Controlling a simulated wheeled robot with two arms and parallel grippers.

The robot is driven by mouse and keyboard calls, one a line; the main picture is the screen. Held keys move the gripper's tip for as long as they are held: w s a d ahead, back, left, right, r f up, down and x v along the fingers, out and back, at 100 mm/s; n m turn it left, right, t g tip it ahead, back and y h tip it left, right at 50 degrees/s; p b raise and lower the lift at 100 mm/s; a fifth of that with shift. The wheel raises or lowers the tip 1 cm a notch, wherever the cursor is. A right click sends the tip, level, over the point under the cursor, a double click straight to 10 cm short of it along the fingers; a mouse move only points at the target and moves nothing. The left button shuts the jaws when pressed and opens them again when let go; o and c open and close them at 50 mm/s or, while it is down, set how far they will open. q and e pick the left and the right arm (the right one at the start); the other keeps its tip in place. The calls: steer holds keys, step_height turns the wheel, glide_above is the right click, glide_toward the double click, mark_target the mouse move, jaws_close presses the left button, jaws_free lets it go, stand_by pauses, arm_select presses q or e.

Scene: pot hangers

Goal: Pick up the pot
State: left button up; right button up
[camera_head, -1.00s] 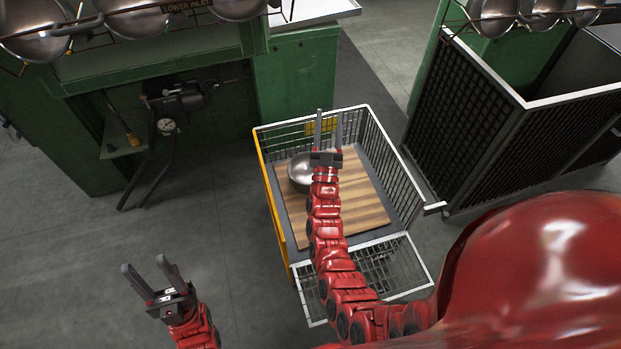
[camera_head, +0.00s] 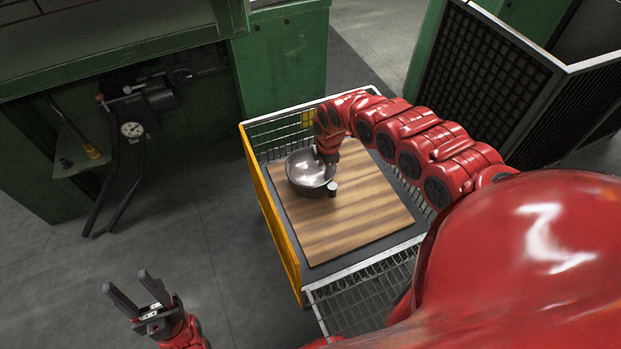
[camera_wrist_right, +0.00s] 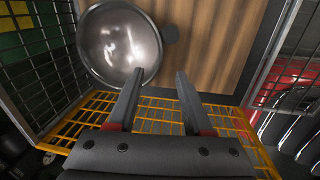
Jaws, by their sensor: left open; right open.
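The shiny metal pot (camera_head: 306,172) sits on a striped wooden board (camera_head: 350,218) inside a wire cart. It also shows at the top of the right wrist view (camera_wrist_right: 118,45), with a small dark round part beside it. My right gripper (camera_head: 329,172) reaches down over the pot's right side, its fingers partly hidden in the head view. In the right wrist view my right gripper (camera_wrist_right: 158,75) is open with nothing held; one fingertip overlaps the pot's edge, and contact cannot be told. My left gripper (camera_head: 127,281) is open and empty, over the floor left of the cart.
The cart has wire walls and a yellow side (camera_head: 272,220), also visible below the fingers in the wrist view (camera_wrist_right: 158,112). A green machine (camera_head: 285,60) stands behind. A dark mesh crate (camera_head: 490,85) stands at right. Floor left of the cart is clear.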

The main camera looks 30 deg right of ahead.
steer(key=b, duration=0.4)
glide_above(320, 184)
steer(key=s, duration=0.1)
step_height(320, 184, down, 6)
steer(key=shift+a+r, duration=0.1)
steer(key=f, duration=0.1)
steer(key=f+b, duration=0.1)
steer(key=f, duration=0.2)
steer(key=shift+w+f+b, duration=0.3)
steer(key=shift+w+f, duration=0.05)
steer(key=shift+w, duration=0.05)
steer(key=shift+w+f, duration=0.1)
steer(key=shift+f, duration=0.45)
steer(key=f+b, duration=0.2)
steer(key=f, duration=0.2)
steer(key=shift+w+f+b, duration=0.2)
steer(key=shift+w+b, duration=0.1)
steer(key=shift+b, duration=0.1)
steer(key=shift+d+f, duration=0.2)
steer(key=shift+f, duration=0.2)
steer(key=shift+r, duration=0.1)
jaws_close()
